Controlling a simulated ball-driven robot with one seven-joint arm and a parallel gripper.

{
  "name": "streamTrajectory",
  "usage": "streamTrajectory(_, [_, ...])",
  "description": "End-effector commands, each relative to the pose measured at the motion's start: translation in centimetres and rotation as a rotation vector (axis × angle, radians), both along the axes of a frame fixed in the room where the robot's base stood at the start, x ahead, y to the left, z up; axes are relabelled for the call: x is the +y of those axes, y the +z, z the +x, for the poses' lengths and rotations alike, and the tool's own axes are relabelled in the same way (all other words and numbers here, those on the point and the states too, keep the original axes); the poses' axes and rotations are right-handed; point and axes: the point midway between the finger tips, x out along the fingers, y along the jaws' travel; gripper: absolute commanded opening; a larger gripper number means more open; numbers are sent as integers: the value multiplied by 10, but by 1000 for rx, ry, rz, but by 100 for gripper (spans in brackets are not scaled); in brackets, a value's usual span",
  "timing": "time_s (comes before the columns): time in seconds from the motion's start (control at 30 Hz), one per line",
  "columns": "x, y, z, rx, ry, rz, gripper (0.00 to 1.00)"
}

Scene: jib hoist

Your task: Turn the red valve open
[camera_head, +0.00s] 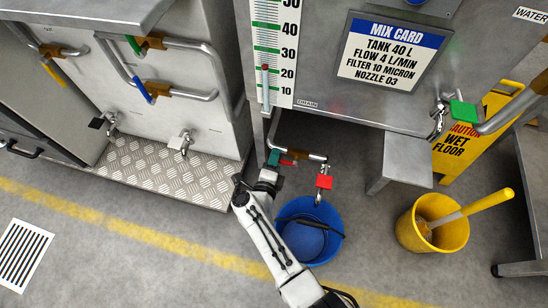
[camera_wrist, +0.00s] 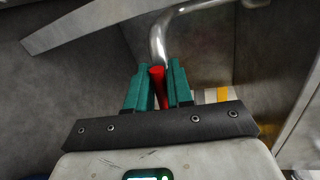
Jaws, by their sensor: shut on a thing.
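The red valve is a small lever (camera_head: 287,162) on the drain pipe (camera_head: 313,156) under the grey tank, in the head view. A brass-coloured valve body (camera_head: 298,153) sits beside it on the pipe. My gripper (camera_head: 275,159) reaches it from the left, its teal fingers partly covering the lever. In the wrist view my gripper (camera_wrist: 161,66) is shut on the red lever (camera_wrist: 157,76), which stands between the two fingers. The bent metal pipe (camera_wrist: 157,40) rises just beyond it. The lever's exact angle to the pipe is hard to tell.
A red-tagged tap (camera_head: 324,182) hangs at the pipe's end above a blue bucket (camera_head: 335,222). Other pipes with coloured levers are at left.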

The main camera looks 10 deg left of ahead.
Motion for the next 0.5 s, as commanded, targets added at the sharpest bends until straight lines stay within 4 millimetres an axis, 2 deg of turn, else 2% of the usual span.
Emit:
streamTrajectory(0.07, [0, -1, 0, 2, 2, 1, 0])
streamTrajectory(0.1, [0, -1, 0, 2, 2, 1, 25])
streamTrajectory(0.23, [0, -1, 0, 1, 1, 1, 37])
streamTrajectory(0.5, [0, 0, -1, 1, 1, 1, 39])
